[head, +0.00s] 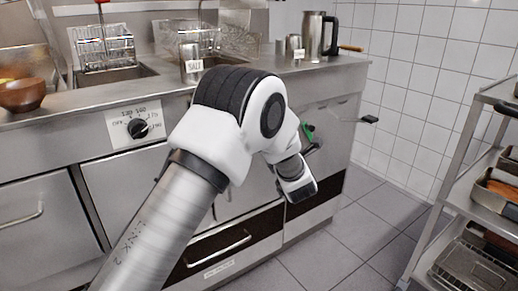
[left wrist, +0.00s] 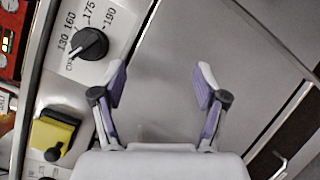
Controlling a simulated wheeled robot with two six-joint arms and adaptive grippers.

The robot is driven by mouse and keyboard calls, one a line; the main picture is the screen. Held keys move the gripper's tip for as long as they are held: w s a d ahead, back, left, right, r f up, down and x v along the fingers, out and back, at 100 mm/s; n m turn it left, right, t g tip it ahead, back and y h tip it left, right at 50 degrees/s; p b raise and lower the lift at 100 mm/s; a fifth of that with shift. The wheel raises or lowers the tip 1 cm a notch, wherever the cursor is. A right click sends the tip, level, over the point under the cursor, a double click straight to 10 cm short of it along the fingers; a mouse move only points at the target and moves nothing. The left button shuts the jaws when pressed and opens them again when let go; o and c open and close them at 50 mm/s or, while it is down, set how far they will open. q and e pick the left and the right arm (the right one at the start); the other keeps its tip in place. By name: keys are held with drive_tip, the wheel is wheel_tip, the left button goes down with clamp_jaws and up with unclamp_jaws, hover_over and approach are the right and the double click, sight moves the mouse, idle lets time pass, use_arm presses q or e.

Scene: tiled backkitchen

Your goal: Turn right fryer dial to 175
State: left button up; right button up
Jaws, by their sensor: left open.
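A black fryer dial (left wrist: 90,44) sits on a white scale plate in the left wrist view, with marks from 130 to 190. In the head view a fryer dial (head: 138,127) with a similar scale shows left of my left arm. My arm hides the front panel further right, and my left fingertips are hidden there. My right gripper is out of view.
A salt can (head: 190,65), a fryer basket (head: 104,48) and a steel jug (head: 314,36) stand along the counter. A brown bowl (head: 22,92) is at the left. A yellow and black object (left wrist: 52,135) is near the dial. A shelf rack (head: 470,150) stands right, beyond open floor.

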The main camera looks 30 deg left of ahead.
use_arm(q)
wheel_tip(320, 180, up, 6)
drive_tip(key=s+r+n+g+y+b, duration=0.1)
drive_tip(key=s+n+y+b, duration=0.4)
drive_tip(key=b, duration=1.1)
drive_tip(key=w+a+n, duration=0.1)
drive_tip(key=w+a, duration=0.1)
drive_tip(key=w+a+r+n+b, duration=0.1)
drive_tip(key=w+a, duration=0.1)
drive_tip(key=w+a+n, duration=0.1)
drive_tip(key=w+a, duration=0.1)
drive_tip(key=shift+a+r, duration=0.1)
drive_tip(key=shift+r, duration=0.2)
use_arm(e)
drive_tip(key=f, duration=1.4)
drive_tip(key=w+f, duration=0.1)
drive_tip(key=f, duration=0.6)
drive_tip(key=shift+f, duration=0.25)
use_arm(q)
drive_tip(key=shift+w+a+r, duration=0.1)
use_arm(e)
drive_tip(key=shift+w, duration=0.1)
use_arm(q)
drive_tip(key=c, duration=1.2)
